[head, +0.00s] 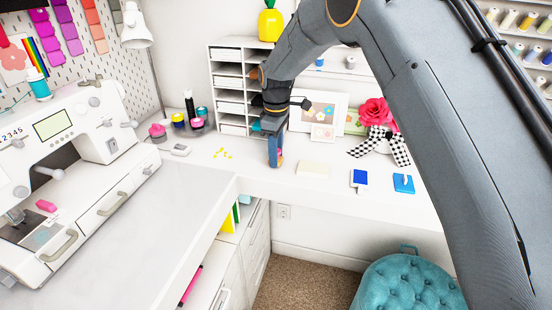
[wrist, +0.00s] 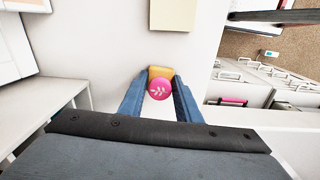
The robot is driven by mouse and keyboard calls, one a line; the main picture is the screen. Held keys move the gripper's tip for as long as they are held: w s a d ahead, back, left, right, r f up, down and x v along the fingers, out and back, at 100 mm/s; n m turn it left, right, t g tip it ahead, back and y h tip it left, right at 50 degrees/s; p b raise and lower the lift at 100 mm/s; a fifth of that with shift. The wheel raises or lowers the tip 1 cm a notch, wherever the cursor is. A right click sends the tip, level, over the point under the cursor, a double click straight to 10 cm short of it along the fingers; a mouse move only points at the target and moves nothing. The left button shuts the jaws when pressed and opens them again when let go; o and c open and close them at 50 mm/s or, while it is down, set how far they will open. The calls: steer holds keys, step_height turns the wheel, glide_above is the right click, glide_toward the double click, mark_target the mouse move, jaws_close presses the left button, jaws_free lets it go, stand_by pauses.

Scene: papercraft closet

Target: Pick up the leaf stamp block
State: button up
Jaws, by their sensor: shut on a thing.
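The leaf stamp block (wrist: 160,89) shows in the wrist view as a pink round face with a white leaf mark and a yellow-orange part behind it. It sits between the two blue fingers of my gripper (wrist: 158,97), which are shut on it. In the head view my gripper (head: 275,158) points down at the white desk near its front edge. The block is mostly hidden there by the fingers. I cannot tell whether it touches the desk or is just above it.
A cream pad (head: 313,168) lies right of my gripper, then two blue items (head: 359,179) (head: 403,183). Small yellow pieces (head: 222,153) lie to the left. Behind stand a white shelf unit (head: 228,90), framed cards (head: 322,112) and a pink rose (head: 376,111). A teal stool (head: 412,282) is below.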

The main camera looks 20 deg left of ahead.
step_height(320, 180, up, 10)
steer(key=b, duration=0.3)
steer(key=shift+b, duration=0.3)
steer(key=o, duration=0.5)
steer(key=shift+c, duration=0.2)
steer(key=c, duration=0.5)
steer(key=shift+o, duration=0.2)
steer(key=shift+n, duration=0.3)
steer(key=d+f+p, duration=0.1)
steer(key=d+p, duration=0.1)
steer(key=d, duration=0.6)
steer(key=d+p, duration=0.2)
steer(key=d, duration=0.7)
steer(key=s+d+f+p, duration=0.1)
steer(key=d+p, duration=0.1)
steer(key=d, duration=0.7)
steer(key=shift+s+d+f, duration=0.1)
steer(key=shift+d+f, duration=0.1)
steer(key=shift+f, duration=0.1)
